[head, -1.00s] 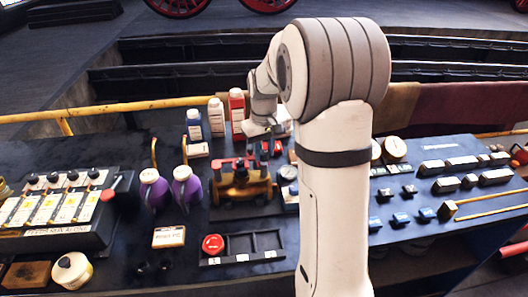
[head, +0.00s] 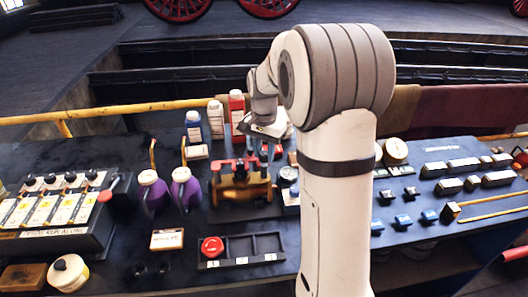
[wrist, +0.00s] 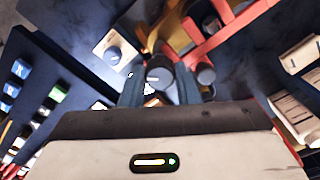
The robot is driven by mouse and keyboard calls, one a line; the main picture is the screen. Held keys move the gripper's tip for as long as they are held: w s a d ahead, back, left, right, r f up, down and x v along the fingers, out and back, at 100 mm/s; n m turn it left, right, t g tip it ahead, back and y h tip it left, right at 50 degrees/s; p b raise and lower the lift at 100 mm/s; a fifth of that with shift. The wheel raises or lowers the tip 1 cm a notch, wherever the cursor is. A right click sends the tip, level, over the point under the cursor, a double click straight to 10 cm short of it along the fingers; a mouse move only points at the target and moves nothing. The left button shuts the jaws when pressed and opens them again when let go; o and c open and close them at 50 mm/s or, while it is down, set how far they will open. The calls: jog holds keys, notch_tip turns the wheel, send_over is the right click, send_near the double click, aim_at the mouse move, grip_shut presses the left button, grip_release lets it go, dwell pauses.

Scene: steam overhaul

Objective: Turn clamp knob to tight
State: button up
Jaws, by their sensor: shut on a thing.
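The clamp knob (wrist: 159,78) is a dark, round knob with a grey top, seen in the wrist view between my two fingers. My gripper (wrist: 159,90) is shut on it, one dark finger on each side. In the head view my gripper (head: 264,150) reaches down at the right end of the red clamp (head: 234,163), which sits on a brass valve body (head: 240,189). The knob itself is hard to make out there behind my wrist. The red bars and brass also show at the top of the wrist view.
A white-faced gauge (head: 288,174) stands close right of the valve. Purple jugs (head: 184,189) stand to its left, and red (head: 236,115) and white bottles behind. A black tray (head: 241,250) with a red knob (head: 212,246) lies in front. My arm hides the bench's middle right.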

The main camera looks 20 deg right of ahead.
aim_at(264, 153)
jog(key=m, duration=0.4)
jog(key=shift+r+m, duration=0.1)
jog(key=shift+m, duration=0.2)
jog(key=m, duration=0.4)
jog(key=shift+b, duration=0.35)
jog(key=shift+m, duration=0.3)
jog(key=o, duration=1)
notch_tip(264, 153, up, 8)
jog(key=shift+f+b, duration=0.15)
jog(key=shift+b, duration=0.2)
